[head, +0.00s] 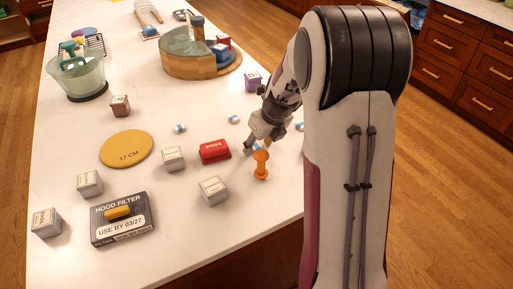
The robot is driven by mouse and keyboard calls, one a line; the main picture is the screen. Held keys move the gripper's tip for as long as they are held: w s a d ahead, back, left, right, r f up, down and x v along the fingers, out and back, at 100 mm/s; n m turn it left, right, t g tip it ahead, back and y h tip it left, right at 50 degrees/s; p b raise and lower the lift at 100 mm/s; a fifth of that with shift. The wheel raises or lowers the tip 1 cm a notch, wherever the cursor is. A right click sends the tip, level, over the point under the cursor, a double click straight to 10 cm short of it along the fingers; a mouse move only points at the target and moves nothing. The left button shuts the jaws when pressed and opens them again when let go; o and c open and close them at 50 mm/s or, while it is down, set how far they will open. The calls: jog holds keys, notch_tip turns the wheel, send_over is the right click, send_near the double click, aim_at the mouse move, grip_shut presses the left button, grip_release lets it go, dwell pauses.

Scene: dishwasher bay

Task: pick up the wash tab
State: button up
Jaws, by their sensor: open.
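Small blue-and-white tabs lie apart on the white counter. One wash tab (180,128) is left of centre, another tab (234,119) lies behind and left of my gripper, and a third tab (300,126) shows beside my arm at the right. My gripper (254,149) is open and points down over the counter, just behind an orange peg-like piece (261,165). A bluish bit shows by the fingertips; I cannot tell whether it is another tab or whether the fingers touch it.
A red box (214,151) and white boxes (173,158) (213,190) stand left of my gripper. A yellow disc (126,149), a hood filter box (122,219), a clear tub (77,77) and a wooden-based bowl (188,64) occupy the counter. Its right edge is close.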

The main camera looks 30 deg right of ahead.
aim_at(259, 148)
dwell(0.4)
jog(key=c, duration=0.9)
jog(key=shift+r, duration=0.15)
jog(key=shift+r, duration=4.9)
